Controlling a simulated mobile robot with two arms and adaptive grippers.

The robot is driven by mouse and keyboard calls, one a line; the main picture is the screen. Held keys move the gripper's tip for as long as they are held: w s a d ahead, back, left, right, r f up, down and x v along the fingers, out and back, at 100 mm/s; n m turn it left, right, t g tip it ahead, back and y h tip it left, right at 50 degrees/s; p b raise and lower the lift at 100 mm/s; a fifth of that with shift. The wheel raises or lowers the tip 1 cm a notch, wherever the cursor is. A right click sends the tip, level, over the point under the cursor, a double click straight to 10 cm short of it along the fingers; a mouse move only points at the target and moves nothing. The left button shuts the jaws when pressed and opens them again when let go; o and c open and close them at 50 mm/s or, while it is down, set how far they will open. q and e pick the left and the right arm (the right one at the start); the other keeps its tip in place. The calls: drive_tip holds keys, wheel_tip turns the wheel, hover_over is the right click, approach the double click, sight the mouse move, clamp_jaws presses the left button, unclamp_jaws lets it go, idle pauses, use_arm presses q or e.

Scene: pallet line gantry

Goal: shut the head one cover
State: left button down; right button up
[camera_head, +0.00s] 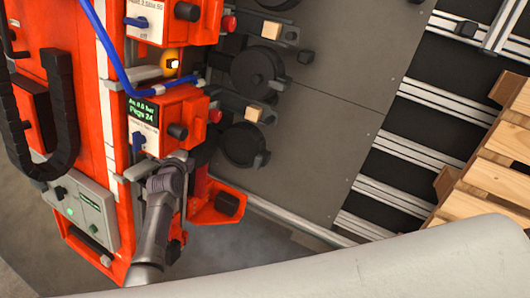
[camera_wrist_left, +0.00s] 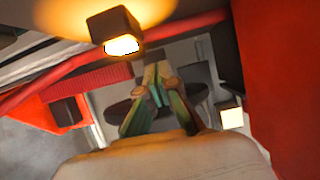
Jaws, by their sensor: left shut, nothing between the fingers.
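An orange flap with a black handle (camera_head: 222,205) stands out from the lower end of the orange machine in the head view. It looks like the head one cover, swung open. In the left wrist view, an orange part with a black block (camera_wrist_left: 66,110) at the left looks like the same flap. My left arm reaches up beside the flap in the head view, and its fingertips are hidden behind the machine there. In the left wrist view my left gripper (camera_wrist_left: 158,88) is shut and empty, apart from the flap. My right gripper is not in view.
An orange head box with a green display (camera_head: 145,108) sits just above my arm. A lit lamp (camera_wrist_left: 120,42) and a red panel (camera_wrist_left: 283,80) crowd my left gripper. A wooden pallet (camera_head: 500,160) is at right.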

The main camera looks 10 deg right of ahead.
sight(201, 146)
use_arm(q)
drive_tip(key=shift+s+d+r+p, duration=0.15)
drive_tip(key=shift+s+d+p, duration=1.15)
drive_tip(key=shift+s+d, duration=0.4)
drive_tip(key=shift+d, duration=0.1)
drive_tip(key=shift+s, duration=0.1)
drive_tip(key=d, duration=0.1)
drive_tip(key=s+d, duration=0.1)
drive_tip(key=s+d+p, duration=0.1)
drive_tip(key=shift+d, duration=0.3)
drive_tip(key=shift+f, duration=0.2)
